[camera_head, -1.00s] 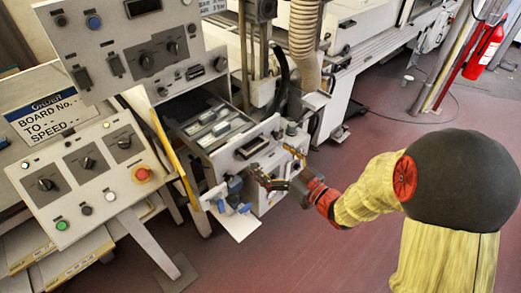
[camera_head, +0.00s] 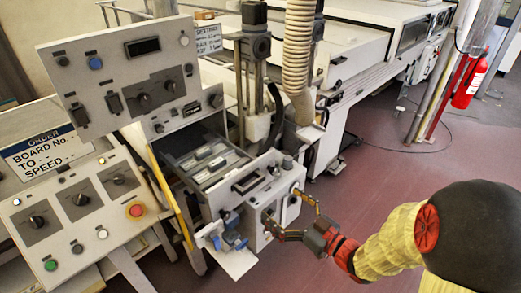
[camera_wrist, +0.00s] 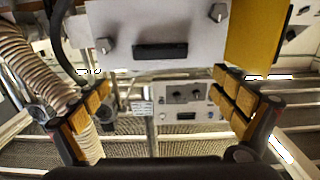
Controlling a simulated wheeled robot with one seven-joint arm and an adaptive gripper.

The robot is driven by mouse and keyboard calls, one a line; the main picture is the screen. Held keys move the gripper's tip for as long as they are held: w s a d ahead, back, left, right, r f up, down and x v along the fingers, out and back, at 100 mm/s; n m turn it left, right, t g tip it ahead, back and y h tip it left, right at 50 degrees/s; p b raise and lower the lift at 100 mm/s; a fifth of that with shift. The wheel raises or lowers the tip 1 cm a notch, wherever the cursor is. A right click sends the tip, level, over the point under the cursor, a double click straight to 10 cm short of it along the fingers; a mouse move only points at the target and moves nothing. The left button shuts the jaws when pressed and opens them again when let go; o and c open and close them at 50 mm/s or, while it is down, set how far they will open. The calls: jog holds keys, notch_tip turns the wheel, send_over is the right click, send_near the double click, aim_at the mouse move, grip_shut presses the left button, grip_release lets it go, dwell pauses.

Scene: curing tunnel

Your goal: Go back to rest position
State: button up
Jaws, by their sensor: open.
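My gripper (camera_head: 284,212) is open in the head view, at the end of my yellow-sleeved arm. Its fingers point left toward the front of a grey machine unit (camera_head: 266,176). Nothing shows between them. In the wrist view my gripper (camera_wrist: 163,103) has its orange-padded fingers spread wide to left and right, with an empty gap. Beyond the gap is a light panel (camera_wrist: 160,30) with two knobs and a dark slot. Whether the fingertips touch the unit is hard to tell.
A control console with a red button (camera_head: 136,210) stands at the left. A small shelf with a blue clamp-like part (camera_head: 232,240) juts from the unit. A ribbed hose (camera_head: 300,50) hangs above. A fire extinguisher (camera_head: 470,82) stands at the right. Red floor (camera_head: 385,165) behind my arm is clear.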

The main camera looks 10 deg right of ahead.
jog(key=d+f+m+g+h, duration=0.3)
jog(key=d+f+h, duration=0.4)
jog(key=d+f, duration=0.4)
jog(key=s+d+f+m+g+h, duration=0.2)
jog(key=s+d+m+g+h, duration=0.1)
jog(key=s+d+g+h, duration=0.4)
jog(key=s+a+r+m+g+y, duration=0.25)
jog(key=s+a+r, duration=0.65)
jog(key=s+r, duration=0.45)
jog(key=a+r+n+t+y, duration=0.1)
jog(key=a+r+t, duration=0.2)
jog(key=a+r, duration=0.3)
notch_tip(320, 180, up, 3)
jog(key=shift+w+f+n, duration=0.2)
jog(key=shift+w+n, duration=0.15)
jog(key=shift+w, duration=0.05)
